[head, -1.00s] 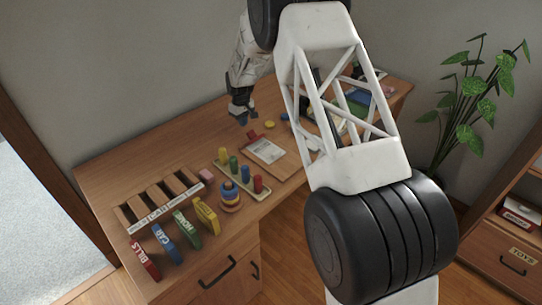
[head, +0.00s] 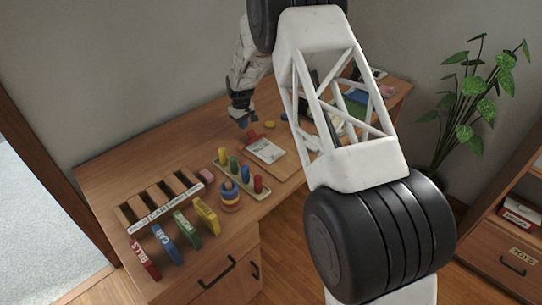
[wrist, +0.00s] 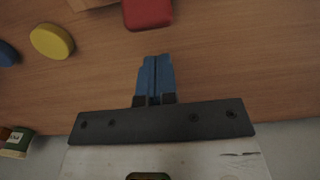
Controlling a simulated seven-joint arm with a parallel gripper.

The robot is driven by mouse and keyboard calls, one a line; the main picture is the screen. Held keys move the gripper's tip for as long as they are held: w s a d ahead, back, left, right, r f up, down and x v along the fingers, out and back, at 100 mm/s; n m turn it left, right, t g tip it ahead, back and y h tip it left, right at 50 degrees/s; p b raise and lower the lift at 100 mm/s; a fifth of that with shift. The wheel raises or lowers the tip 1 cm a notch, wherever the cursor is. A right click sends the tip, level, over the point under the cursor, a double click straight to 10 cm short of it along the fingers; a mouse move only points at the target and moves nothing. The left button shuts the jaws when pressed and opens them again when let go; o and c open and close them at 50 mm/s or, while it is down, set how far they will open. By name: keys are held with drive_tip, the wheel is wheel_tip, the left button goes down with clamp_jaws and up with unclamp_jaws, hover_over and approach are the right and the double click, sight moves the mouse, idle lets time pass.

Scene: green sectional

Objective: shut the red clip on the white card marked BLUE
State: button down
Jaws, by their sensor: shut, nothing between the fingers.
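A white card (head: 265,151) lies on a brown board on the desk. Its writing is too small to read. A small red piece (head: 253,136) lies at the board's far end. It also shows in the wrist view as a rounded red block (wrist: 148,12) at the top edge, partly cut off. I cannot tell whether it is the red clip, or whether it grips the card. My gripper (head: 244,121) is over the desk behind the red piece. In the wrist view my gripper (wrist: 156,58) is shut and empty, its blue fingertips just short of the red block and apart from it in the picture.
A yellow disc (head: 269,124) and a blue disc (head: 284,116) lie to the right of the red piece. A peg board (head: 240,178), stacked rings (head: 230,196) and a slotted wooden rack (head: 160,200) stand to the left. My arm hides part of the desk's right side.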

drive_tip(key=shift+f, duration=0.4)
drive_tip(key=shift+s+d+r, duration=0.2)
drive_tip(key=shift+s+d, duration=0.3)
drive_tip(key=shift+s+d+r, duration=0.15)
drive_tip(key=shift+s+d, duration=0.35)
idle(1.2)
drive_tip(key=shift+r, duration=0.65)
idle(0.3)
drive_tip(key=shift+r, duration=2.85)
